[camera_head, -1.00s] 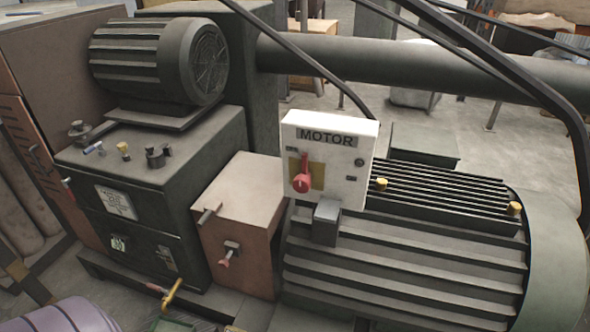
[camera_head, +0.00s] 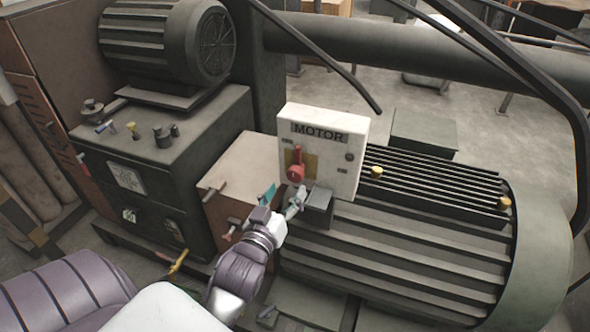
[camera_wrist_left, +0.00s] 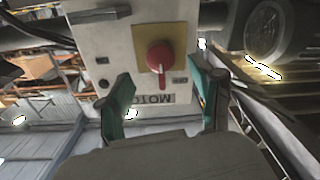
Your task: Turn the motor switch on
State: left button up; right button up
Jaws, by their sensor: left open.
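The white motor switch box (camera_head: 350,170), labelled MOTOR, stands upright above the ribbed motor. Its red rotary switch (camera_head: 296,172) sits on a yellow plate, with the handle pointing up toward the label. My left gripper (camera_head: 283,200) is just below and in front of the switch, with its fingers apart and nothing between them in the head view. In the left wrist view the box appears upside down, and the red switch (camera_wrist_left: 159,58) lies between and beyond the two teal-padded fingers. Contact with the switch cannot be told. My right gripper is not in view.
The ribbed green motor (camera_head: 400,235) fills the right below the box. A brown box (camera_head: 240,175) and a dark control cabinet (camera_head: 165,190) with knobs stand to the left. A thick pipe (camera_head: 400,50) and black cables run behind and above.

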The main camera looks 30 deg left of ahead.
aim_at(293, 178)
pick_arm(q)
jog(key=p+x, duration=0.1)
jog(key=x, duration=0.5)
jog(key=shift+w, duration=0.3)
jog(key=c, duration=1.2)
jog(key=shift+o, duration=0.2)
